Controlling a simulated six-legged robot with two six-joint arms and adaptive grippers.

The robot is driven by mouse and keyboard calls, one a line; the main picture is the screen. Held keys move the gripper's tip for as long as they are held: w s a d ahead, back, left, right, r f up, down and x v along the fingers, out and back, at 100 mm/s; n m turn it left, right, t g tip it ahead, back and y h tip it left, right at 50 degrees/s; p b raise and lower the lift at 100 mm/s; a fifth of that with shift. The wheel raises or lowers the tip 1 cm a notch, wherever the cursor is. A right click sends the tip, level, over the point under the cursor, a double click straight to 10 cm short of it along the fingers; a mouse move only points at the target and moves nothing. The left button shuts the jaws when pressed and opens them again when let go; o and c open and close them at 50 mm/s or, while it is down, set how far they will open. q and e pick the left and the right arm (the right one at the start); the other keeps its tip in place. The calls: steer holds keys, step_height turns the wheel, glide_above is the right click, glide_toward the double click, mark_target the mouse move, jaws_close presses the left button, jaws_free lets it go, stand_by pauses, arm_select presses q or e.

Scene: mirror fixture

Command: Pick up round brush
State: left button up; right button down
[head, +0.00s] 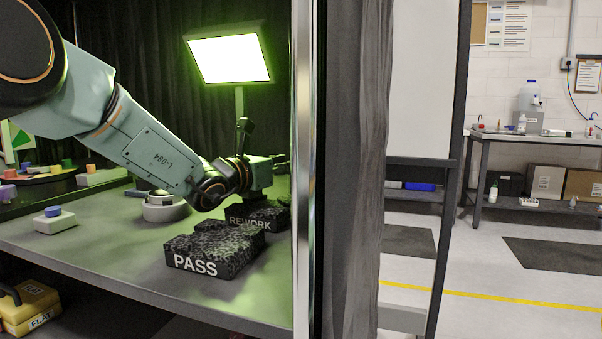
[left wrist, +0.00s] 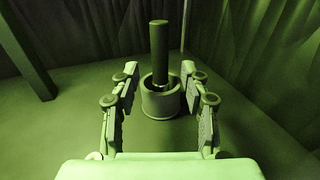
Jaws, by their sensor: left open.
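In the left wrist view, a dark cylindrical handle, which looks like the round brush (left wrist: 159,45), stands upright in a round cup-like holder (left wrist: 163,102). Its lower end is hidden inside the holder. My left gripper (left wrist: 160,76) is open, with one finger on each side of the holder in the picture. I see no finger closed on the handle, and I cannot tell how far beyond the fingertips it stands. In the head view my left gripper (head: 279,160) is small, above the back right of the bench. I cannot make out the brush clearly there.
Black speckled blocks marked PASS (head: 213,251) and REWORK (head: 268,215) lie on the bench (head: 110,248) below my left arm. A lit panel (head: 229,54) stands behind. A metal post (head: 303,170) bounds the right side. A blue-topped white block (head: 54,221) sits at left.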

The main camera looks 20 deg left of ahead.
arm_select(q)
steer(key=x, duration=0.5)
steer(key=shift+b, duration=0.35)
steer(key=shift+c, duration=0.2)
jaws_close()
